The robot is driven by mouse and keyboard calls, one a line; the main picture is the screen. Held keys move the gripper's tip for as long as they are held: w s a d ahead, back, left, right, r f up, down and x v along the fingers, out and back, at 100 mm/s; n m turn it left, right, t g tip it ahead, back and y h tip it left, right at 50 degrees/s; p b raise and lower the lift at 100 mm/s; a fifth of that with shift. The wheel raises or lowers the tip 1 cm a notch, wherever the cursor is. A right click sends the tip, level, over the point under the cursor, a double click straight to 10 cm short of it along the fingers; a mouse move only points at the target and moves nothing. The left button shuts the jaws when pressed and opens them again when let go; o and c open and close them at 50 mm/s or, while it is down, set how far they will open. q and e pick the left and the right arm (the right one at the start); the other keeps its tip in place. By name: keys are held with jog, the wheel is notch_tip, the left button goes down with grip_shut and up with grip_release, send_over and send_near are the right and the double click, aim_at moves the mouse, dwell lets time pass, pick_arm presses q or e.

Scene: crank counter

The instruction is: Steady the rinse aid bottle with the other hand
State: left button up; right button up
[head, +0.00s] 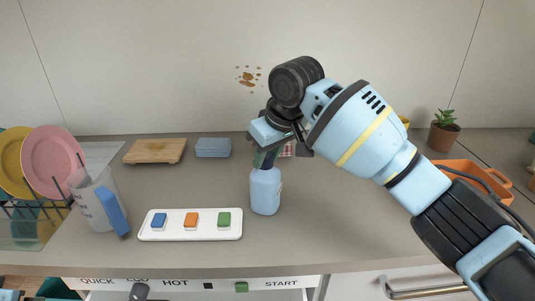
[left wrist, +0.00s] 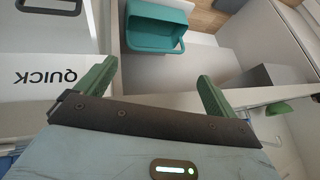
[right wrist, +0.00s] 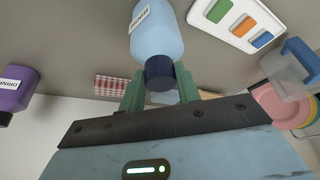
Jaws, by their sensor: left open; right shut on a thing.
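The rinse aid bottle (head: 265,191) is light blue and stands upright on the counter, right of the white button tray. In the right wrist view the bottle (right wrist: 157,35) has a dark cap and part of a label reading "RINSE". My right gripper (head: 268,150) comes from above and is shut on its cap; the green fingers lie on either side of the cap in the right wrist view (right wrist: 160,88). My left gripper (left wrist: 155,88) is open and empty, near the front panel marked "QUICK". It is away from the bottle, which the left wrist view does not show.
The white tray (head: 190,233) holds blue, orange and green buttons. A clear jug (head: 90,205) and dish rack with plates (head: 52,158) stand left. A purple bottle (right wrist: 18,90) shows in the right wrist view. A teal bin (left wrist: 155,30) is below the left gripper.

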aim_at(254, 195)
pick_arm(q)
jog(key=w+d+r+t+h, duration=0.1)
jog(key=w+d+r+h, duration=0.1)
jog(key=d, duration=1.1)
jog(key=w+d+r+m+t+h, duration=0.1)
jog(key=w+d+r+h, duration=0.2)
jog(key=d, duration=1.1)
jog(key=w+d+r+m+t+h, duration=0.1)
jog(key=w+d+r+h, duration=0.2)
jog(key=d, duration=1)
jog(key=shift+w+d+r+t+h, duration=0.1)
jog(key=shift+d+r+t+h, duration=0.1)
jog(key=shift+r+h, duration=0.85)
jog(key=shift+w+d+r+t+h, duration=0.15)
jog(key=shift+r+h, duration=0.45)
jog(key=shift+h, duration=0.85)
jog(key=w+d+m, duration=0.1)
jog(key=w+m, duration=0.1)
jog(key=w+d+m+g, duration=0.1)
jog(key=w+m, duration=0.2)
jog(key=w+d+m+g, duration=0.1)
jog(key=w+m, duration=0.2)
jog(key=shift+d+r+h, duration=0.25)
jog(key=shift+d+h, duration=0.1)
jog(key=shift+h, duration=0.05)
jog(key=shift+w+d+r+m+g, duration=0.1)
jog(key=shift+w+d+m+g, duration=0.15)
jog(key=shift+w+m, duration=0.5)
jog(key=shift+s, duration=0.15)
jog(key=shift+x, duration=4.95)
